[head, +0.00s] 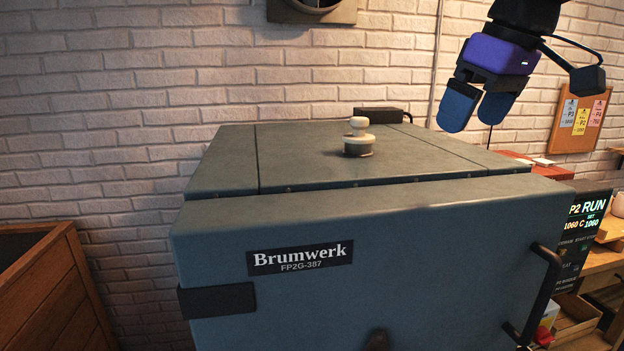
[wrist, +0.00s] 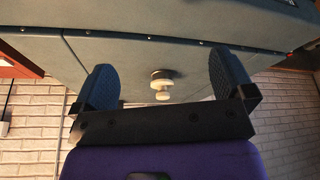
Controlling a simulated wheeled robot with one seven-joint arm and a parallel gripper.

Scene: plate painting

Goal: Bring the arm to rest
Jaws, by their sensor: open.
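My gripper (head: 478,108) hangs at the upper right of the head view, pointing down, with blue fingers and a purple body. It is in the air near the right rear of the kiln (head: 350,250), a grey-green box labelled Brumwerk. In the wrist view my gripper (wrist: 164,88) shows its two fingers spread apart with nothing held between them. The kiln top (wrist: 130,57) shows upside down beyond the fingers. A pale knobbed plug (head: 358,138) stands on the kiln top, apart from the fingers; it also shows in the wrist view (wrist: 162,85).
A control panel (head: 588,235) reading P2 RUN and 1060 stands at the kiln's right. A dark handle (head: 545,290) sticks out from the kiln front. A wooden crate (head: 50,290) stands at the left. A brick wall (head: 130,90) and a cork board (head: 580,118) are behind.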

